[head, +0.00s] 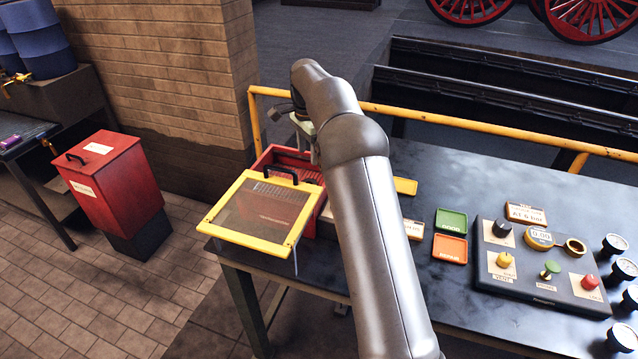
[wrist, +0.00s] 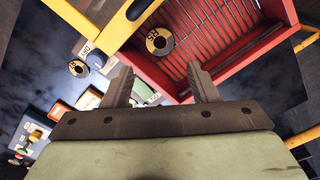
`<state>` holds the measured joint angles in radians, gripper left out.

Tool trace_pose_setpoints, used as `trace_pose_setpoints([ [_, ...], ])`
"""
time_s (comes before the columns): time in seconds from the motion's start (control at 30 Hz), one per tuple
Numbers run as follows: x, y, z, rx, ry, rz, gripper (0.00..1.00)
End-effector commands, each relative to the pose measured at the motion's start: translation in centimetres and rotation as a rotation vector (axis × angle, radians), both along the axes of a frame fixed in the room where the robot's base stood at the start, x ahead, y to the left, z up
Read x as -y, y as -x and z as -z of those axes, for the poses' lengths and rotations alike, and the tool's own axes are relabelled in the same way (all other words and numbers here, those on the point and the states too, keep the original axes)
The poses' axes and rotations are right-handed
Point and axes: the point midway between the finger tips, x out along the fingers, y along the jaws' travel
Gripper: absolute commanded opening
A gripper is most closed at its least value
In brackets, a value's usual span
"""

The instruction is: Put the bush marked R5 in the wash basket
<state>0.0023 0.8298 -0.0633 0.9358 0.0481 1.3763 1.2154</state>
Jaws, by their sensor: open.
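The bush marked R5 (wrist: 160,42), a yellow and black ring, shows in the wrist view inside the red walls of the wash basket (wrist: 285,12), against its slatted bottom. In the head view the basket (head: 268,157) stands at the table's left end, its yellow-framed mesh lid (head: 265,212) at the front. My gripper (wrist: 161,85) is open, with nothing between its fingers. The bush appears beyond the fingertips, apart from them. In the head view my arm hides the bush, and the fingers cannot be made out.
Another yellow and black ring (wrist: 78,68) lies outside the basket. A green tray (head: 450,220), an orange tray (head: 450,248) and a control panel (head: 540,265) occupy the table's right side. A yellow rail (head: 470,122) runs behind the table. A red bin (head: 108,180) stands on the floor left.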

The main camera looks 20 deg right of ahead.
Motion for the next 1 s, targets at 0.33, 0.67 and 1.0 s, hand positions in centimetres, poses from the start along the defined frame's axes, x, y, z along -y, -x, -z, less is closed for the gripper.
trace_pose_setpoints([
  [0.33, -0.2, 6.1, -4.6, 0.019, -0.005, -0.208, 0.54],
  [0.67, -1.5, 26.5, -7.2, 0.062, 0.010, -0.779, 0.54],
  [1.0, -2.1, 43.1, -1.7, 0.076, 0.050, -1.213, 0.54],
])
